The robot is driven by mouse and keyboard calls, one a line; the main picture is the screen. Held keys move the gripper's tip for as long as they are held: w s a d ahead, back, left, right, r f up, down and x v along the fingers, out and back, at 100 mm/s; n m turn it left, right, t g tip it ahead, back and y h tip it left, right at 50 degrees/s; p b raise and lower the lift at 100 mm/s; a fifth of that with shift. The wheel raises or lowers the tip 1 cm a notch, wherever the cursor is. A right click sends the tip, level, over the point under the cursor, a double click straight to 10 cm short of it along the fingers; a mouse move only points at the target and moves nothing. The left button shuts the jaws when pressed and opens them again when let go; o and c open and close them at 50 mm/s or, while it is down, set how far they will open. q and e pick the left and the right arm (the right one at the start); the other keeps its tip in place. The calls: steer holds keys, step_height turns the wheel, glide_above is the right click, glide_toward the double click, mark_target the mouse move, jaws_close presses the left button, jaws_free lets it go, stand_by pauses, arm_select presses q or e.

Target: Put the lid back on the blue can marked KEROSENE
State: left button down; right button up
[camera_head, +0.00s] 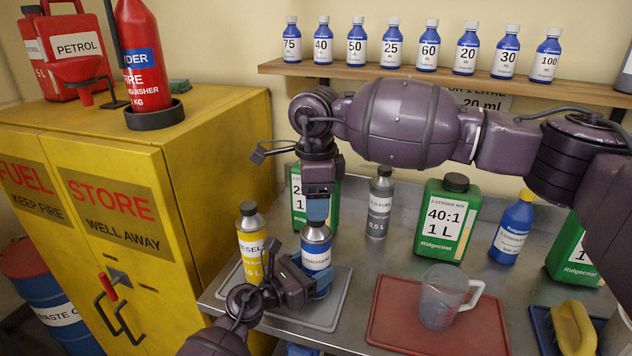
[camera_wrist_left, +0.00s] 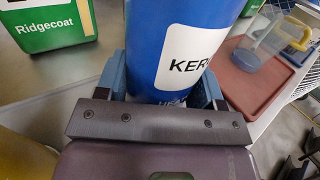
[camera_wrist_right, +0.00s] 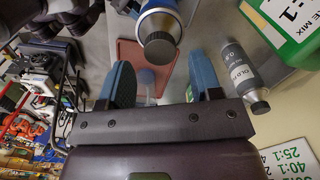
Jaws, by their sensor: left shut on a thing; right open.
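The blue can marked KEROSENE (camera_head: 317,246) stands upright on the front left of the bench. My left gripper (camera_head: 308,278) is shut around its lower body, and the left wrist view shows the can (camera_wrist_left: 176,62) between the fingers. A dark round lid (camera_wrist_right: 160,46) sits on top of the can in the right wrist view; I cannot tell whether it is tight. My right gripper (camera_head: 318,210) is open and empty, pointing down just above the can. In the right wrist view the lid shows a little beyond its fingertips. In the head view the right fingers partly hide the can's top.
A yellow diesel can (camera_head: 250,246) stands close on the left, on the grey tray (camera_head: 343,307). A grey fuel bottle (camera_head: 380,205) and a green 40:1 jug (camera_head: 444,220) stand behind. A measuring jug (camera_head: 440,300) stands on the red mat (camera_head: 387,328). A bottle shelf (camera_head: 400,72) hangs above.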

steer(key=shift+f, duration=1.5)
steer(key=shift+c, duration=0.2)
steer(key=c, duration=0.9)
steer(key=o, duration=1.1)
steer(key=shift+r, duration=0.15)
step_height(320, 180, up, 12)
steer(key=shift+f, duration=0.1)
arm_select(q)
steer(key=shift+c, duration=0.8)
jaws_free()
